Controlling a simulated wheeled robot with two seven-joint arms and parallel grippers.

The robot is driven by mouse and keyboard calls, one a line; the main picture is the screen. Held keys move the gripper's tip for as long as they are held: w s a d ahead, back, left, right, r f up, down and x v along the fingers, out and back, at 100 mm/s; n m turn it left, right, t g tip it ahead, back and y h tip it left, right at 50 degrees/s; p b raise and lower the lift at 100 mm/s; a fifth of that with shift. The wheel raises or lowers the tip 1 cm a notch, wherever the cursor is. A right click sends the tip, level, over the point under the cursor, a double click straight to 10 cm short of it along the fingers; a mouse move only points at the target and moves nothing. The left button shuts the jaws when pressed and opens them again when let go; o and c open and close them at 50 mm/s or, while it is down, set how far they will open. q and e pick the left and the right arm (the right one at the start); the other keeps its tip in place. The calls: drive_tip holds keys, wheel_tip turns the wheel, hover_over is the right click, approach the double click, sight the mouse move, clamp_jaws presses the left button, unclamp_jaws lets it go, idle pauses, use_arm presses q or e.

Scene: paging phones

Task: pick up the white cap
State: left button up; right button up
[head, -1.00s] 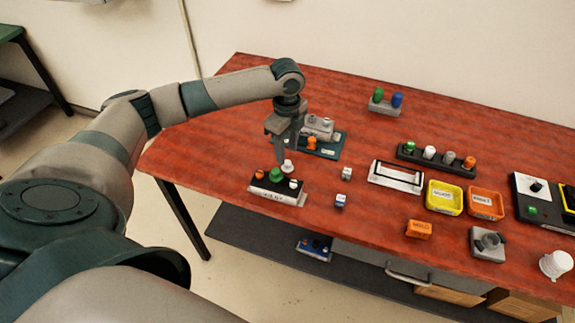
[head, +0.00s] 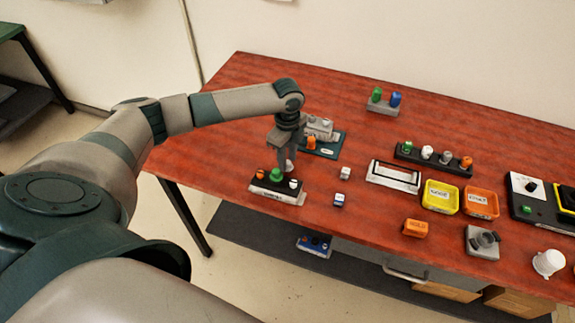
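A small white cap (head: 289,166) is at the tips of my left gripper (head: 286,161), just behind a black-and-white block (head: 278,188) that bears an orange, a green and a white piece. The gripper points down with its fingertips beside the cap. I cannot tell whether the fingers touch or grip it, and they partly hide it. Another white cap (head: 427,152) stands in a dark rack (head: 407,157) between a green one and a grey one. My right gripper is not in view.
A teal base with a grey block (head: 319,128) stands close behind the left gripper. Small cubes (head: 339,200), a white-framed tray (head: 393,176), a yellow tray (head: 440,197) and an orange tray (head: 481,203) lie to the right. The table's left end (head: 210,140) is clear.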

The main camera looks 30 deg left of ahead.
sight(289, 164)
use_arm(q)
clamp_jaws()
drive_tip(key=shift+r, duration=0.1)
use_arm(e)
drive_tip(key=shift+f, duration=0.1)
